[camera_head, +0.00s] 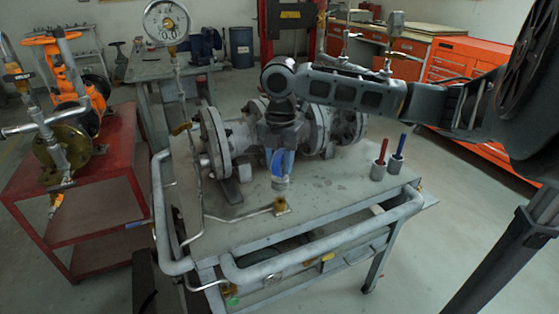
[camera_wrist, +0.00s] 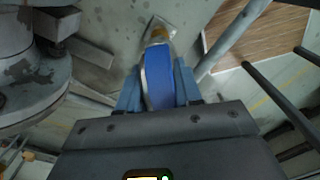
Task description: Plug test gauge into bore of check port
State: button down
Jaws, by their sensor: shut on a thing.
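The test gauge, blue with a pale metal rim, shows in the wrist view (camera_wrist: 160,85) between the two fingers of my gripper (camera_wrist: 158,88). In the head view the gauge (camera_head: 279,182) hangs below my gripper (camera_head: 282,163), its lower end pointing down. My gripper is shut on it. The brass check port (camera_head: 281,205) stands on the grey bench top at the end of a thin bent pipe, just below the gauge. A small gap shows between them in the head view. In the wrist view a brass piece shows beyond the gauge; the bore itself is hidden.
The flanged gate valve (camera_head: 213,145) lies on the bench behind and left of my gripper. A dial gauge (camera_head: 166,22) rises on a stem at the back left. Two cups with a red and a blue handle (camera_head: 379,170) stand to the right. A pipe rail (camera_head: 320,240) runs along the front edge.

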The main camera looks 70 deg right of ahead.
aim_at(280, 184)
jog(key=shift+f+b, duration=1.55)
jog(key=shift+f, duration=0.9)
jog(key=shift+f+b, duration=0.5)
jog(key=shift+f, duration=0.75)
dwell(1.0)
jog(key=c, duration=0.7)
grip_release()
jog(key=shift+o, duration=0.4)
jog(key=o, duration=0.4)
jog(key=shift+o, duration=0.2)
jog(key=shift+r, duration=0.15)
jog(key=shift+r+p, duration=3.1)
jog(key=shift+r, duration=0.75)
